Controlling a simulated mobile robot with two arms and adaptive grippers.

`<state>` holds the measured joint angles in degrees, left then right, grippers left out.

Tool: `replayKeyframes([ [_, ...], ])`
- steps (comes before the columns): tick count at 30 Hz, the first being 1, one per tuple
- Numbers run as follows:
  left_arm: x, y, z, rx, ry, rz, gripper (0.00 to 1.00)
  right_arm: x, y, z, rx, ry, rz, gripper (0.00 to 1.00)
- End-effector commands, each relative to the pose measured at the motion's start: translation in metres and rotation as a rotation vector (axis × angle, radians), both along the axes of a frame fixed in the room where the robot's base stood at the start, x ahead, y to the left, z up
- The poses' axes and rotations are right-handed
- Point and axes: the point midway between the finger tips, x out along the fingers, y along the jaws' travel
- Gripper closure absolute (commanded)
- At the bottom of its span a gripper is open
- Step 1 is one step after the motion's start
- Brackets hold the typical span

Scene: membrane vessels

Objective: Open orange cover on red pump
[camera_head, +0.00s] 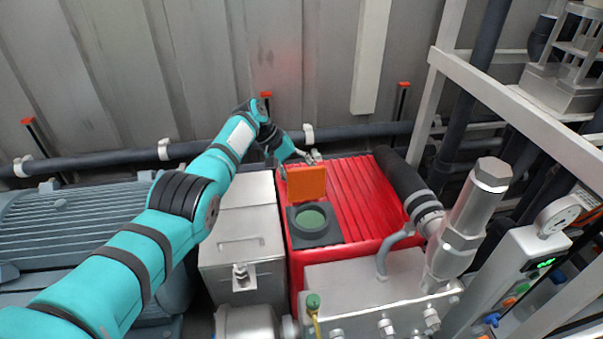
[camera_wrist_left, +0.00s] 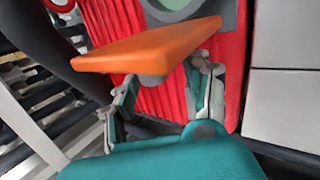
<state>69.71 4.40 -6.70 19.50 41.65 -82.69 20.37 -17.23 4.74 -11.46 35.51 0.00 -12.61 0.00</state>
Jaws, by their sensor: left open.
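The red pump (camera_head: 365,195) has a ribbed top and stands in the middle of the head view. Its orange cover (camera_head: 307,183) stands raised, roughly upright, at the back edge of a dark square housing (camera_head: 328,237). The round green window (camera_head: 311,219) in the housing is uncovered. My left gripper (camera_head: 305,160) is just behind the cover's upper edge, partly hidden. In the left wrist view, the orange cover (camera_wrist_left: 150,48) lies just beyond the spread fingers (camera_wrist_left: 166,75), which are open with nothing between them. I cannot tell whether they touch the cover. My right gripper is out of view.
A grey metal box (camera_head: 240,225) stands left of the pump. A dark pipe (camera_head: 405,185) and a steel cylinder (camera_head: 470,220) stand to its right. A metal block (camera_head: 370,280) with fittings is in front. A corrugated wall (camera_head: 200,60) and horizontal pipe are behind.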

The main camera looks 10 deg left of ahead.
Motion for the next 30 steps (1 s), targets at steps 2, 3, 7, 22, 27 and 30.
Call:
replayKeyframes([
  [2,-0.001,-0.001,-0.001,0.0,0.003,-0.002,0.51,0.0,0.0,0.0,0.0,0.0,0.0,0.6],
  [3,-0.001,-0.001,-0.001,0.0,0.003,-0.002,0.51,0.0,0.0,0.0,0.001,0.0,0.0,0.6],
  [7,-0.001,0.001,0.001,-0.001,0.003,-0.002,0.51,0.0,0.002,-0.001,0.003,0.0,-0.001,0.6],
  [22,-0.011,0.051,0.074,0.0,0.0,0.002,0.51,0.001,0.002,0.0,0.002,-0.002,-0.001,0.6],
  [27,-0.014,0.062,0.092,0.001,0.001,0.001,0.51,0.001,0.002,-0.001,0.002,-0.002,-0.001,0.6],
  [30,-0.015,0.066,0.097,0.0,0.002,0.001,0.51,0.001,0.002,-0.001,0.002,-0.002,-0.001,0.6],
])
